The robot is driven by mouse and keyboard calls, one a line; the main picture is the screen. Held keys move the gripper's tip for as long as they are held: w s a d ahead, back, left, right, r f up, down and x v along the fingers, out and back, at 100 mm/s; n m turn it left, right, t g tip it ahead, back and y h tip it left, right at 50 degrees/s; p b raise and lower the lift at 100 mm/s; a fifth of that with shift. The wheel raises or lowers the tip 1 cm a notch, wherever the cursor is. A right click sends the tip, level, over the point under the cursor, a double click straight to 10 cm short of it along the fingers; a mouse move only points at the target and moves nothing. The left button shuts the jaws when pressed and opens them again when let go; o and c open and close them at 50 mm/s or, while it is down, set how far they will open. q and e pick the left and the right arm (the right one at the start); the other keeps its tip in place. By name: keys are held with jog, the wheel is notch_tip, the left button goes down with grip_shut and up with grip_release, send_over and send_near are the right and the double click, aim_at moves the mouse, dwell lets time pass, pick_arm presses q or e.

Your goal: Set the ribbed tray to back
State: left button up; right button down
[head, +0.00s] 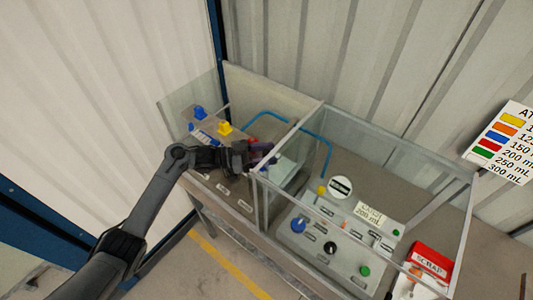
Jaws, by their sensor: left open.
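My left arm comes in from the lower left. Its gripper (262,155) is open, over the left end of the bench near the middle glass partition. A small red and purple piece (256,147) shows at its fingers; I cannot tell whether they touch it. Blue (199,113) and yellow (224,128) pieces stand on a grey fixture behind and left of the gripper. I cannot make out which part is the ribbed tray; ribs are too small to see, and the arm hides part of this area. My right gripper is not in view.
A clear-walled enclosure (398,152) surrounds a panel (335,235) with coloured knobs, a round dial and a "200 mL" label. A blue pipe (328,140) runs behind. A red scrap bin (430,258) stands at right. A colour chart (503,143) hangs on the wall. Floor in front is clear.

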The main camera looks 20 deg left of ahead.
pick_arm(q)
jog(key=p+v, duration=0.1)
jog(key=v, duration=0.9)
jog(key=shift+s+a, duration=0.25)
jog(key=shift+a, duration=0.05)
jog(key=shift+c, duration=0.2)
